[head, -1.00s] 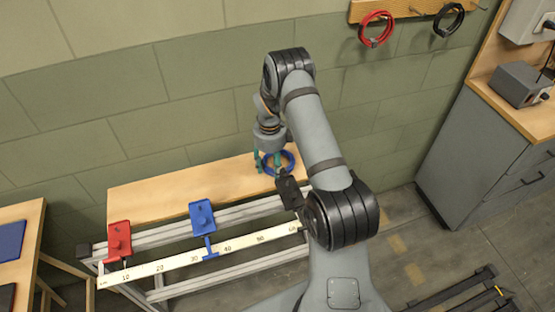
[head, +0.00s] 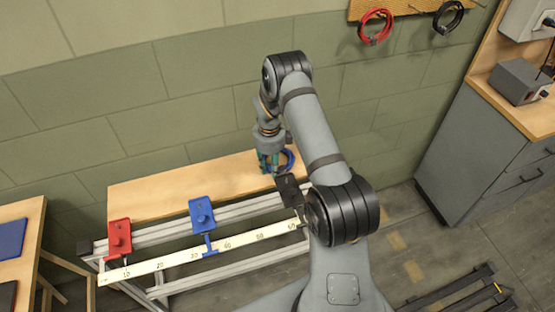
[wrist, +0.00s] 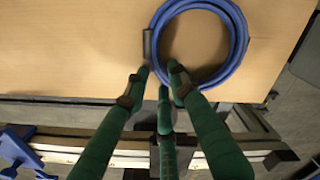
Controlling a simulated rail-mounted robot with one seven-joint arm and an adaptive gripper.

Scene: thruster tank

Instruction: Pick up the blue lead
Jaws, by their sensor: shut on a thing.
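The blue lead (head: 290,159) is a coil near the right end of the wooden shelf in the head view. In the wrist view the blue lead (wrist: 238,58) shows as a ring with a dark band at its left side. My gripper (head: 269,170) has green fingers pointing down at the coil's left side. In the wrist view my gripper (wrist: 159,76) has its fingertips drawn together at the ring's lower-left edge, shut on the lead. The exact contact is partly hidden by the fingers. I cannot tell whether the coil is clear of the shelf.
The wooden shelf (head: 150,200) runs along the wall. In front is a rail with a scale (head: 180,262), a red carriage (head: 119,238) and a blue carriage (head: 202,215). Red (head: 376,26) and black (head: 448,19) coils hang on the wall. A grey cabinet (head: 475,150) stands right.

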